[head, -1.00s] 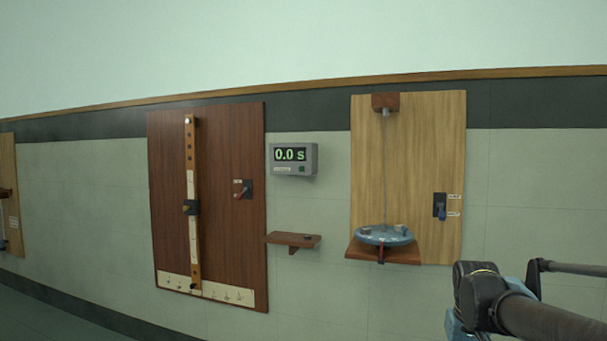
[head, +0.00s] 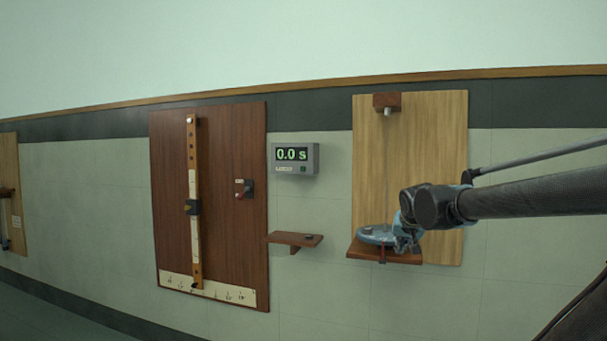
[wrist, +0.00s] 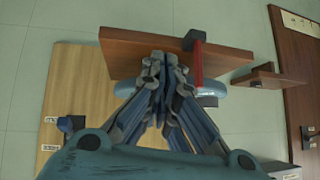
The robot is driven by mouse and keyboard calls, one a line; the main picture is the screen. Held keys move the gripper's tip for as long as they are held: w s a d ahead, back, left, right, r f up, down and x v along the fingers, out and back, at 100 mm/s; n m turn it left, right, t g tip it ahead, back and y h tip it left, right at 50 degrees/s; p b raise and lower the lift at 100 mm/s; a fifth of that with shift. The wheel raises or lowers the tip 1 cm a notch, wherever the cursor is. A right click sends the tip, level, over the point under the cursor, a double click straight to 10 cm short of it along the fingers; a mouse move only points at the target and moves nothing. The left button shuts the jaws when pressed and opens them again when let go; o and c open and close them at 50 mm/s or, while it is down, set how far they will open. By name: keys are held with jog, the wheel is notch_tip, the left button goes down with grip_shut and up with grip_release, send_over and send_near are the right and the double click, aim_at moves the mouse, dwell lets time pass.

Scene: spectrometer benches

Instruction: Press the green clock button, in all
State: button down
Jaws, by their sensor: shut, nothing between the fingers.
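The clock (head: 295,158) is a grey box on the wall between two wooden boards, and its display reads 0.0 s. Its small green button (head: 303,169) is at the lower right of its face. My gripper (head: 412,246) is well to the right of and below the clock, in front of the blue disc's shelf. In the wrist view my gripper's fingers (wrist: 160,58) are together and empty, with the shelf close beyond them. A grey edge at the lower right of the wrist view may be the clock; its button is not visible there.
A blue disc (head: 374,235) rests on a wooden shelf (head: 358,252) of the light board (head: 370,130), partly hidden by my arm. A small shelf (head: 282,237) juts out below the clock. A dark board (head: 228,150) with a lever (head: 244,190) is left. The wall just around the clock is clear.

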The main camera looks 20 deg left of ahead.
aim_at(303, 169)
jog(key=w+a+r, duration=0.2)
jog(key=a, duration=0.1)
jog(key=w+a+r+t+y, duration=0.1)
jog(key=w+a+r, duration=0.1)
jog(key=a, duration=0.2)
jog(key=w+a+r+t+y, duration=0.1)
jog(key=w+a+r, duration=0.1)
jog(key=a+r, duration=0.1)
jog(key=shift+w+a+r, duration=0.1)
jog(key=shift+w+a, duration=0.05)
jog(key=shift+w, duration=0.1)
jog(key=w+a+r+y, duration=0.1)
jog(key=a+r, duration=0.3)
jog(key=a, duration=0.5)
jog(key=w+a+r+n+t+y, duration=0.1)
jog(key=a+r+y, duration=0.3)
jog(key=a, duration=0.6)
jog(key=w+a+r+y, duration=0.1)
jog(key=a+r+y, duration=0.1)
jog(key=a+r, duration=0.3)
jog(key=a, duration=0.4)
jog(key=shift+w+a+r+y, duration=0.25)
jog(key=shift+a+r+y, duration=0.05)
jog(key=shift+w, duration=0.15)
jog(key=shift+w+d, duration=0.2)
jog(key=shift+w, duration=1.9)
jog(key=shift+w+d, duration=0.15)
jog(key=shift+w, duration=1.95)
